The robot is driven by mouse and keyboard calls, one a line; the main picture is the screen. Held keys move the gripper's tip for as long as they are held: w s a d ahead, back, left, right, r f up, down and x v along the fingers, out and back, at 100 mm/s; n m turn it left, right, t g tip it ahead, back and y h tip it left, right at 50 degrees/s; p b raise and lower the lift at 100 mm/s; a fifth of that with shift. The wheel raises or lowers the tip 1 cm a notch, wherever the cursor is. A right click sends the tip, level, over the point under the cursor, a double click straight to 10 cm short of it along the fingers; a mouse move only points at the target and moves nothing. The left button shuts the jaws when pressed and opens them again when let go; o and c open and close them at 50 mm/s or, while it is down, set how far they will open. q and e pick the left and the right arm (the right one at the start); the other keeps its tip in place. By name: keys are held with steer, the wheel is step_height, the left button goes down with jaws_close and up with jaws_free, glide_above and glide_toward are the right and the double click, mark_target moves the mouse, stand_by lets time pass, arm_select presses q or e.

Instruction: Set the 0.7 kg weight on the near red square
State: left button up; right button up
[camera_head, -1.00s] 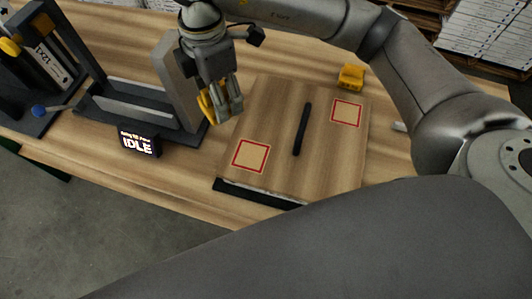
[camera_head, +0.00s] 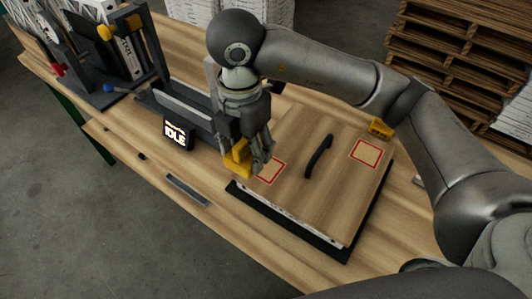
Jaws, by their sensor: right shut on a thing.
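My right gripper (camera_head: 254,158) is shut on a yellow weight (camera_head: 235,161), seen from above. The weight hangs at the left edge of the near red square (camera_head: 270,172), which is partly hidden behind the fingers. I cannot tell whether the weight touches the board. The square is outlined on a wooden board (camera_head: 310,205) with a dark handle (camera_head: 319,156). A second red square (camera_head: 366,153) lies empty at the board's right. No mass marking is readable on the held weight. My left gripper is not in view.
Another yellow block (camera_head: 380,128) stands just behind the far red square. A dark device with an IDLE display (camera_head: 177,134) stands left of the board. A flat metal strip (camera_head: 187,190) lies at the table's front edge. Pallets (camera_head: 455,60) stand behind.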

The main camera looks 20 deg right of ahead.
glide_toward(266, 167)
steer(key=shift+s+a+f+p, duration=0.3)
steer(key=shift+s+a+f, duration=0.15)
steer(key=shift+a, duration=0.1)
steer(key=shift+w+d+f, duration=0.3)
steer(key=shift+f, duration=0.15)
steer(key=f+p, duration=0.2)
steer(key=shift+w+d+f, duration=0.15)
steer(key=shift+d+f, duration=0.15)
steer(key=shift+f, duration=0.6)
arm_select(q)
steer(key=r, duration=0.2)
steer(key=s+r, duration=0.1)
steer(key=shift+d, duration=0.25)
arm_select(e)
steer(key=shift+f, duration=0.1)
steer(key=shift+f, duration=0.15)
steer(key=o, duration=1.6)
steer(key=shift+c, duration=0.2)
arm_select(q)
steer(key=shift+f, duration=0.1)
